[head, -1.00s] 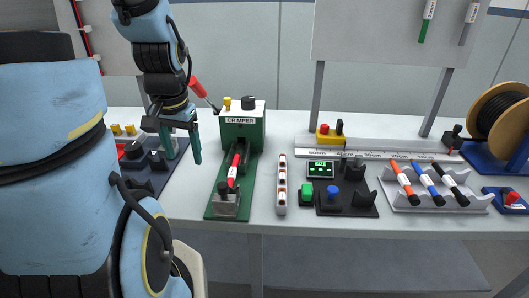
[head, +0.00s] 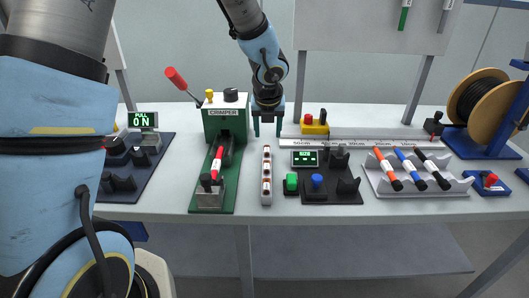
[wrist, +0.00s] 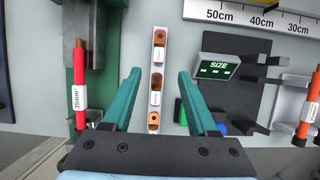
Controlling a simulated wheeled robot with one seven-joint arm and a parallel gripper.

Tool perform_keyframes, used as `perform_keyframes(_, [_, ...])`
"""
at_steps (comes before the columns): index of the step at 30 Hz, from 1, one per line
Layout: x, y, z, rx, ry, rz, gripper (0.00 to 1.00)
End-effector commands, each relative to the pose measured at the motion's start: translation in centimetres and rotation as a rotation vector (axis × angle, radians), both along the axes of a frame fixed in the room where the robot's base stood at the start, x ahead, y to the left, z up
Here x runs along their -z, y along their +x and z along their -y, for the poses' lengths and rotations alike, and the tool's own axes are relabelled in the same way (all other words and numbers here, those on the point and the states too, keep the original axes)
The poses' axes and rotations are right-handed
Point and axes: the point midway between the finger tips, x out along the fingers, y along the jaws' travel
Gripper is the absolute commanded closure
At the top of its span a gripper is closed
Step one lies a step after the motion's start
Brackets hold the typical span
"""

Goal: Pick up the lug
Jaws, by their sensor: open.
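Copper lugs sit in a narrow white strip holder with small white labels, which stands on the table between the crimper and the size station. In the wrist view I see a far lug (wrist: 159,38), a middle lug (wrist: 156,82) and a near lug (wrist: 153,120). The holder (head: 267,176) also shows in the head view. My gripper (head: 267,130) is above the back of the table, behind the holder in the picture. In the wrist view its teal fingers (wrist: 159,78) are open, one on each side of the holder, with nothing between them held.
The green crimper (head: 226,122) with a red cable (head: 217,162) stands left of the holder. The size station (head: 330,185) with buttons is close on the right. A rack of cables (head: 412,170) and a spool (head: 490,98) are further right.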

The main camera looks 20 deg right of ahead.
Motion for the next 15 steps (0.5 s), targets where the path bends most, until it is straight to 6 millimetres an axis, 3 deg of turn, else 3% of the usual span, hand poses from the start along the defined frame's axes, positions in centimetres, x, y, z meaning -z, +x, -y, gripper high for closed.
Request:
perform_keyframes(3, [2.0, 0.6, 0.3, 0.0, 0.003, -0.003, 0.41])
perform_keyframes(15, [5.5, 2.2, 0.9, -0.004, 0.002, -0.003, 0.41])
